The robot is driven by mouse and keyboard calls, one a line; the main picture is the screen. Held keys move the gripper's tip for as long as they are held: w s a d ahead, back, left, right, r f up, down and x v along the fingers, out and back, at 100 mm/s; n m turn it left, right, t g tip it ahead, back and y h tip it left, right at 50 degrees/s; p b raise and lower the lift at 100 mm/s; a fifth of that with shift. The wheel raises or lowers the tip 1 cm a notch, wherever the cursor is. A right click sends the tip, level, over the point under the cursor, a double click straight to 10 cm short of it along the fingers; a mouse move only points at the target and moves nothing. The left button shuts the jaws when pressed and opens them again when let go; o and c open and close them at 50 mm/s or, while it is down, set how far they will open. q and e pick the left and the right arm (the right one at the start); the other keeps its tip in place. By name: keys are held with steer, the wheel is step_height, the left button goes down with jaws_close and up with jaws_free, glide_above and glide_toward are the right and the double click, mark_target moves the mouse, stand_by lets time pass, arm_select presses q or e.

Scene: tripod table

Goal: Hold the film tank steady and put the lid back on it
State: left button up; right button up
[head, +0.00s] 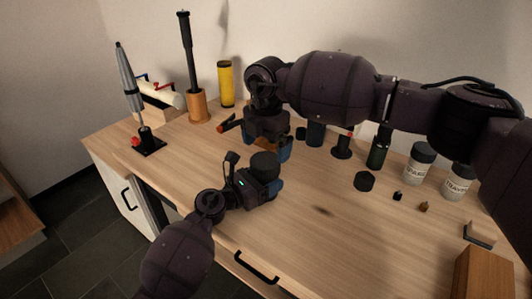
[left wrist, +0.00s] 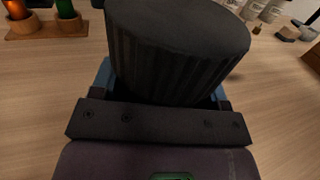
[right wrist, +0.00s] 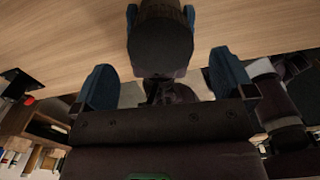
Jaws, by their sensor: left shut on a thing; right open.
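The film tank (head: 264,162) is a black cylinder, upright near the front of the table; its ribbed side fills the upper left wrist view (left wrist: 175,55). My left gripper (head: 264,182) is shut around it. My right gripper (head: 267,148) is open and empty, just behind and above the tank in the head view. In the right wrist view the tank's dark round top (right wrist: 160,45) lies beyond and between the open blue fingers, apart from them. A short black disc (head: 364,181), possibly the lid, lies on the table to the right. I cannot tell whether the tank's top is open.
Two white-labelled jars (head: 418,162) (head: 457,180) and a dark green bottle (head: 377,152) stand at the back right. A yellow cylinder (head: 226,85) and a rod in a wooden block (head: 197,106) stand back left. A wooden box (head: 484,272) is front right. The table's front middle is clear.

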mark_target(265, 160)
stand_by(0.4)
steer(key=n, duration=0.6)
steer(key=shift+w+a+r, duration=0.1)
steer(key=shift+a+r, duration=0.05)
steer(key=shift+r, duration=0.25)
steer(key=n, duration=0.5)
steer(key=shift+r+n, duration=0.3)
steer(key=shift+n, duration=0.1)
steer(key=n, duration=0.5)
steer(key=shift+r+n, duration=0.25)
steer(key=shift+n, duration=0.05)
steer(key=n, duration=0.6)
steer(key=shift+s+r, duration=0.2)
steer(key=shift+r, duration=0.05)
steer(key=shift+f, duration=0.1)
steer(key=shift+f, duration=3.9)
steer(key=shift+c, duration=0.3)
